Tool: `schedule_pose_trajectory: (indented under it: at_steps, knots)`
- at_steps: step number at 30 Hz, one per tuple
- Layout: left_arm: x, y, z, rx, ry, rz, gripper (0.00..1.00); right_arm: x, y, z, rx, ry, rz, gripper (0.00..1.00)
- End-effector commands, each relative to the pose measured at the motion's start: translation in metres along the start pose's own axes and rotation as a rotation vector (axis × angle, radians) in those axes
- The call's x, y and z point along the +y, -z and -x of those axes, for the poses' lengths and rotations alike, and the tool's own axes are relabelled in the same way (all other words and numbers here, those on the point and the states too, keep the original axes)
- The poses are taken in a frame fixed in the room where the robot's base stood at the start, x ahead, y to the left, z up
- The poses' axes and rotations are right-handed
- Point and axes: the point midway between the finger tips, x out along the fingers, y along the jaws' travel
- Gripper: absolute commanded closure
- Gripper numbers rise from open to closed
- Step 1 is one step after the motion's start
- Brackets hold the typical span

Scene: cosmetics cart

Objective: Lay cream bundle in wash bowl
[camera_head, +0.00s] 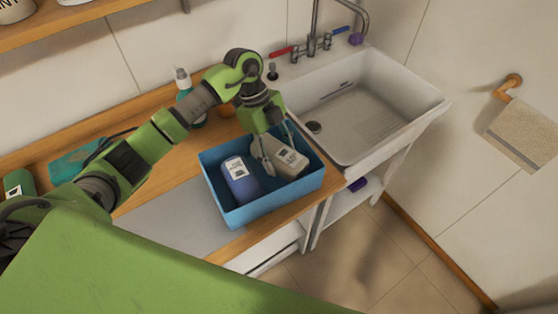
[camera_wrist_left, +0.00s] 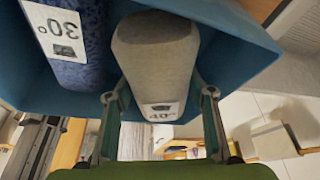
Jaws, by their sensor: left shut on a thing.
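The cream bundle (camera_head: 292,164), with a white label, is inside a blue tub (camera_head: 272,205) on the wooden counter. In the left wrist view the cream bundle (camera_wrist_left: 155,60) shows a "40°" label. My left gripper (camera_head: 272,152) reaches down into the tub from above, and its fingers are shut on the cream bundle, one on each side. A blue bundle (camera_head: 240,182) lies beside it in the tub; the wrist view shows its "30°" label. A white basin (camera_head: 375,105) with a drain stands right of the tub and looks empty. The right gripper is not in view.
A pump bottle (camera_head: 184,84) stands behind my left arm. A teal cloth (camera_head: 76,163) lies at the counter's left. A tap (camera_head: 315,44) rises behind the basin. A towel (camera_head: 522,132) hangs on the right wall. A shelf (camera_head: 60,25) crosses the upper left.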

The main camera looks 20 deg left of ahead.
Motion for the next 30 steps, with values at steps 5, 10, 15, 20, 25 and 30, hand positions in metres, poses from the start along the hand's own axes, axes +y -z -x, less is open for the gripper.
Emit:
schedule_pose_trajectory:
  at_steps: [5,10,15,20,25,30]
  knots:
    - [0.001,-0.005,-0.014,0.001,-0.003,0.002,0.68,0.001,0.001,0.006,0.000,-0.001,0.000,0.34]
    - [0.000,-0.014,-0.035,0.001,0.000,0.002,0.68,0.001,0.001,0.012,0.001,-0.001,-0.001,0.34]
    - [0.000,-0.015,-0.037,0.000,0.002,-0.001,0.68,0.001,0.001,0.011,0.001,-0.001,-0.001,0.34]
    - [0.000,-0.015,-0.037,-0.001,0.000,0.000,0.34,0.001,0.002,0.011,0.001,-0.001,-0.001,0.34]
    - [0.000,-0.015,-0.037,-0.001,0.000,0.001,0.34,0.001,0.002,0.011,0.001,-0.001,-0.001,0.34]
    - [0.000,-0.016,-0.034,-0.002,0.002,0.001,0.34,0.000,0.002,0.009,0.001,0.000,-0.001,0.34]
